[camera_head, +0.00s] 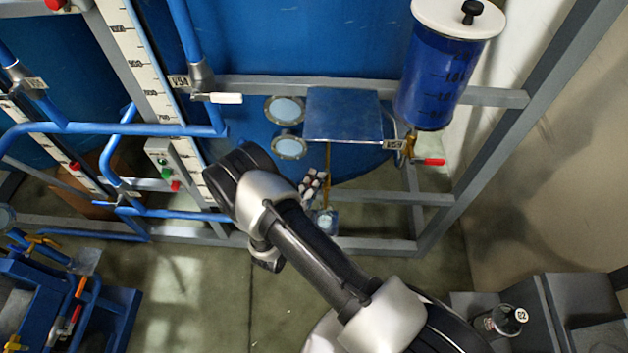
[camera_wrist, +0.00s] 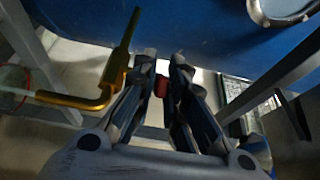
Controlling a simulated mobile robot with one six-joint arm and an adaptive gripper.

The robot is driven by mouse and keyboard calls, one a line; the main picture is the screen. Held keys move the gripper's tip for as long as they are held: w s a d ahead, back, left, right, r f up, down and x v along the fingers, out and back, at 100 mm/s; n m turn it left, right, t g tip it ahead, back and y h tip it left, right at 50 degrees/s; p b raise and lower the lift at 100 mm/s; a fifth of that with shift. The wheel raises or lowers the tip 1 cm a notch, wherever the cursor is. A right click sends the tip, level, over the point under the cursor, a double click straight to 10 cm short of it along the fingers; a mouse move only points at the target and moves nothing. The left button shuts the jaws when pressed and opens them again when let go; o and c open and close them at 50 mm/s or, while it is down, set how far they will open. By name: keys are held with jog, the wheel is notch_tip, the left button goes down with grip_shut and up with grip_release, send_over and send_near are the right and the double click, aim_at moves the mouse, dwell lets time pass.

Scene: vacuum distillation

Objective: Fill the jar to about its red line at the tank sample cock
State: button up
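The glass jar (camera_head: 327,222) stands low beneath the brass sample line (camera_head: 328,165). In the wrist view part of the jar (camera_wrist: 14,85) shows at the left edge with a red line around it; its liquid level is not clear. A brass spout (camera_wrist: 70,100) points toward the jar, joined to an upright brass piece (camera_wrist: 120,62). My gripper (camera_head: 316,182) is beside the sample line, just above the jar.
The blue tank (camera_head: 260,40) stands behind a grey frame (camera_head: 480,97). A metal plate (camera_head: 343,115) lies above the gripper. A blue graduated vessel (camera_head: 435,80) has its own red-handled cock (camera_head: 432,161) at right. Blue pipes (camera_head: 90,128) crowd the left; floor is open below.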

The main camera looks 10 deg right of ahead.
jog(key=o, duration=0.3)
jog(key=v, duration=1.2)
jog(key=shift+s, duration=0.1)
dwell(6.4)
